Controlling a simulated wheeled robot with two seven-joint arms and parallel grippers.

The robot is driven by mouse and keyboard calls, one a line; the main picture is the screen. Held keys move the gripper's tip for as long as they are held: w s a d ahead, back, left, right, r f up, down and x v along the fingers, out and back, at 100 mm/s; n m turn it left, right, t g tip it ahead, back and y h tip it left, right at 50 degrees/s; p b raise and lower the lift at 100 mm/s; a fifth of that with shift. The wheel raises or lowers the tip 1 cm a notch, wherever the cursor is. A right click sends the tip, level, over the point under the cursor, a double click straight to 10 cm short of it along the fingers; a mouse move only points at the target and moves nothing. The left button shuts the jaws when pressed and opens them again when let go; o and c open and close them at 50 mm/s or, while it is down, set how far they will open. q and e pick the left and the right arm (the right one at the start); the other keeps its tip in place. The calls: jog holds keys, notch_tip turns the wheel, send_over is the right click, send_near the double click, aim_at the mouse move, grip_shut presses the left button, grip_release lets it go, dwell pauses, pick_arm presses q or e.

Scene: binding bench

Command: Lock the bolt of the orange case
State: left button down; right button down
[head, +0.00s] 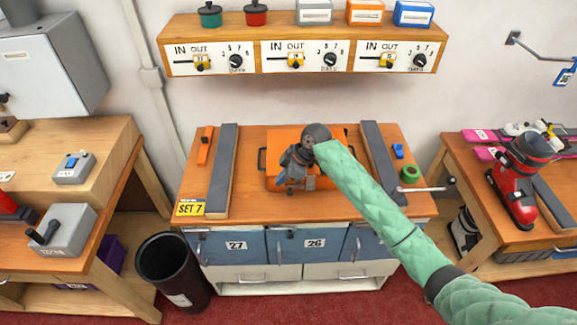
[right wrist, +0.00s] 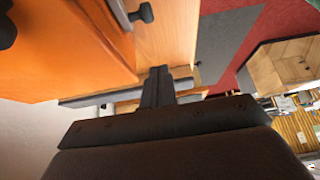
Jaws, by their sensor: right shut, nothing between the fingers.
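The orange case (head: 284,139) lies on the middle of the wooden bench, with a dark handle (head: 262,160) on its left side. My right arm and gripper (head: 287,180) are over the case's front and hide much of it. In the right wrist view, the orange case (right wrist: 60,50) fills the upper left. A dark knob (right wrist: 146,12) on a light grey metal piece, perhaps the bolt, shows near the top by the case's edge. My right gripper (right wrist: 156,75) is shut and empty, apart from the knob in that view. My left gripper is not in view.
Dark grey bars (head: 222,170) and (head: 382,160) lie on either side of the case. A green tape roll (head: 410,173) and a metal lever (head: 428,188) are at the right. Blue drawers (head: 235,246) are below, and a shelf with dials (head: 297,56) is above.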

aim_at(289, 191)
jog(key=shift+d+f+p, duration=0.25)
jog(key=shift+f+p, duration=0.25)
jog(key=shift+f, duration=0.15)
jog(key=shift+d+f+p, duration=0.25)
jog(key=shift+f+p, duration=0.25)
jog(key=shift+f, duration=0.1)
jog(key=shift+d+f+p, duration=0.4)
jog(key=shift+d+f, duration=0.15)
jog(key=shift+f, duration=0.2)
jog(key=shift+d, duration=0.1)
